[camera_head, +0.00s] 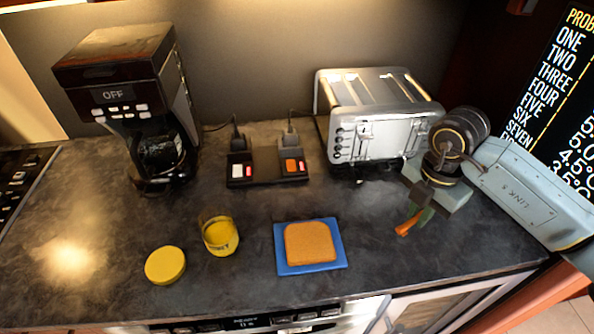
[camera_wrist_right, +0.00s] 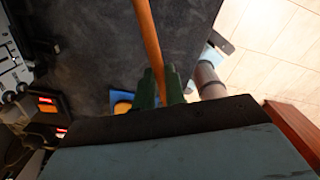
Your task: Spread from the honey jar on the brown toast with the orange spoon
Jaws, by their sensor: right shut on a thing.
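The honey jar (camera_head: 220,236) stands open on the counter, with yellow contents and a yellow label. Its yellow lid (camera_head: 165,265) lies flat to the left of it. The brown toast (camera_head: 310,242) lies on a blue board (camera_head: 282,262) right of the jar. My right gripper (camera_head: 422,213) is shut on the orange spoon (camera_head: 405,228), to the right of the toast and apart from it. In the right wrist view the green fingers (camera_wrist_right: 160,86) hold the orange spoon (camera_wrist_right: 148,32); its far end runs out of the frame. My left gripper is not in view.
A coffee maker (camera_head: 125,95) stands at the back left and a silver toaster (camera_head: 375,112) at the back right, close to my right arm. A black power strip (camera_head: 267,166) lies between them. The counter between spoon and board is clear.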

